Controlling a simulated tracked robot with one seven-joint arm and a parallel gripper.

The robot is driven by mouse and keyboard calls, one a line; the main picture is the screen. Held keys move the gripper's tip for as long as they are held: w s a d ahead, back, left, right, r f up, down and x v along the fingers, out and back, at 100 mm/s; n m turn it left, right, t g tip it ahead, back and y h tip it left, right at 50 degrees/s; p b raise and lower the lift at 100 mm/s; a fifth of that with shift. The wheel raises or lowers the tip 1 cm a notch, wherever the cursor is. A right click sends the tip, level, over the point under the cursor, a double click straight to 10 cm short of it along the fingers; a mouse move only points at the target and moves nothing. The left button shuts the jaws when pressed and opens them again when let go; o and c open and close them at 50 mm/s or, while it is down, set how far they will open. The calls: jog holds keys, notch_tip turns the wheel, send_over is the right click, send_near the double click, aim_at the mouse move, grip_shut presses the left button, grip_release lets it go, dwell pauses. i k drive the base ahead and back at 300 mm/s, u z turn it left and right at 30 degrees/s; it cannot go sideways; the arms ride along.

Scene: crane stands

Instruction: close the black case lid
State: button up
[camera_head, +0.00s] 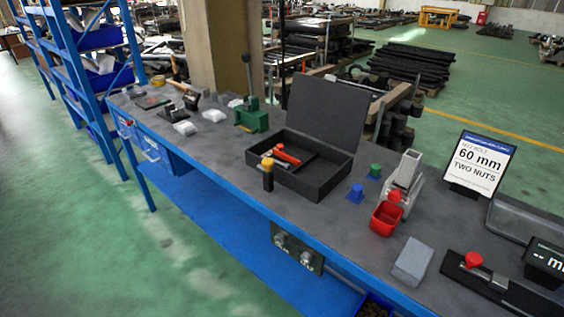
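The black case (322,179) sits on the grey workbench with its front wall toward the bench's front edge. Its lid (327,108) stands open, upright and leaning slightly back from the rear edge. A red and orange item (287,155) lies inside the case, in its left part. The right part of the case looks empty. A yellow-topped black post (267,172) stands just in front of the case's left front corner. My gripper is not in view.
The blue-edged bench (245,200) holds a green lever press (252,118) left of the case. Right of it are blue (356,192) and green (374,171) knobs, a red bin (386,217), a grey block (412,261) and a sign (478,163). Blue shelving (75,70) stands left.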

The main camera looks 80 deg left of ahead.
aim_at(329, 111)
jog(key=u, duration=0.3)
jog(key=i, duration=0.15)
jog(key=u, duration=2.6)
jog(key=i, duration=0.6)
jog(key=z, duration=0.35)
jog(key=k, duration=0.55)
jog(key=u, duration=0.05)
